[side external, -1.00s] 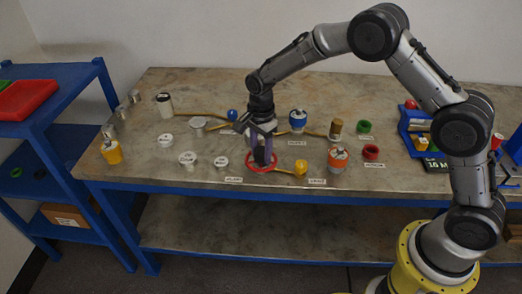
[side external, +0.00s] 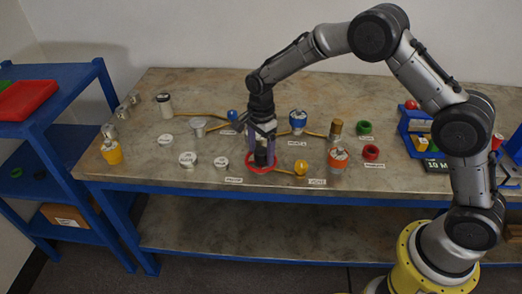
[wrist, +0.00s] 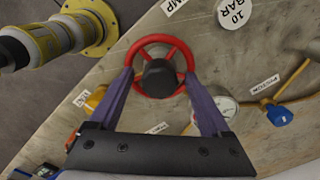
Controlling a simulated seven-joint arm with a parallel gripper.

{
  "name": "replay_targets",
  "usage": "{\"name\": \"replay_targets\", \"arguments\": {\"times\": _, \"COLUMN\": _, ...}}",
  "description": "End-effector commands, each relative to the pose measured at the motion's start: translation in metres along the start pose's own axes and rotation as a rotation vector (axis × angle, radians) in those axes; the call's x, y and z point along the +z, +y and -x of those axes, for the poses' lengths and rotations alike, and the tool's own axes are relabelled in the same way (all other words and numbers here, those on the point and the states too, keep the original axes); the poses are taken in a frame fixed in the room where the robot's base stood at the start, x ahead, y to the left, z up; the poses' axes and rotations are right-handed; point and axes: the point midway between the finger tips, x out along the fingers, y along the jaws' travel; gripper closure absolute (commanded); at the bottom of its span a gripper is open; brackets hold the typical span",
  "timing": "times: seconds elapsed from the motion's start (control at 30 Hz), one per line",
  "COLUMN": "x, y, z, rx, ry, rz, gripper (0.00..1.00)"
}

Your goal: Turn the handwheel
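The handwheel has a red rim, red spokes and a dark hub. In the side external view the red handwheel (side external: 261,170) lies near the front of the bench, partly hidden by my gripper (side external: 262,155). In the wrist view the handwheel (wrist: 167,43) shows whole, with the dark hub (wrist: 159,76) in its middle. My gripper (wrist: 159,76) points down over it, its two purple fingers far apart. One fingertip meets the rim on each side, left and right, so the wheel is held between them. The exact contact is partly hidden by the fingertips.
The bench's front edge is close.

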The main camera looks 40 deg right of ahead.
Motion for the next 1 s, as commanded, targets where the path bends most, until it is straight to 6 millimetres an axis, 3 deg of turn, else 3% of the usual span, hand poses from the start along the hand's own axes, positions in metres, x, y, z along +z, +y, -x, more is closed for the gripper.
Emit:
{"name": "replay_targets", "arguments": {"times": 0.17, "x": 0.0, "y": 0.0, "z": 0.0, "rx": 0.001, "ry": 0.0, "rz": 0.0, "gripper": 0.18}}
{"name": "replay_targets", "arguments": {"times": 0.33, "x": 0.0, "y": 0.0, "z": 0.015, "rx": -0.002, "ry": -0.001, "rz": 0.0, "gripper": 0.18}}
{"name": "replay_targets", "arguments": {"times": 0.8, "x": 0.0, "y": -0.001, "z": 0.11, "rx": -0.004, "ry": -0.001, "rz": 0.0, "gripper": 0.18}}
{"name": "replay_targets", "arguments": {"times": 1.0, "x": 0.0, "y": 0.0, "z": 0.133, "rx": -0.001, "ry": 0.0, "rz": 0.0, "gripper": 0.18}}
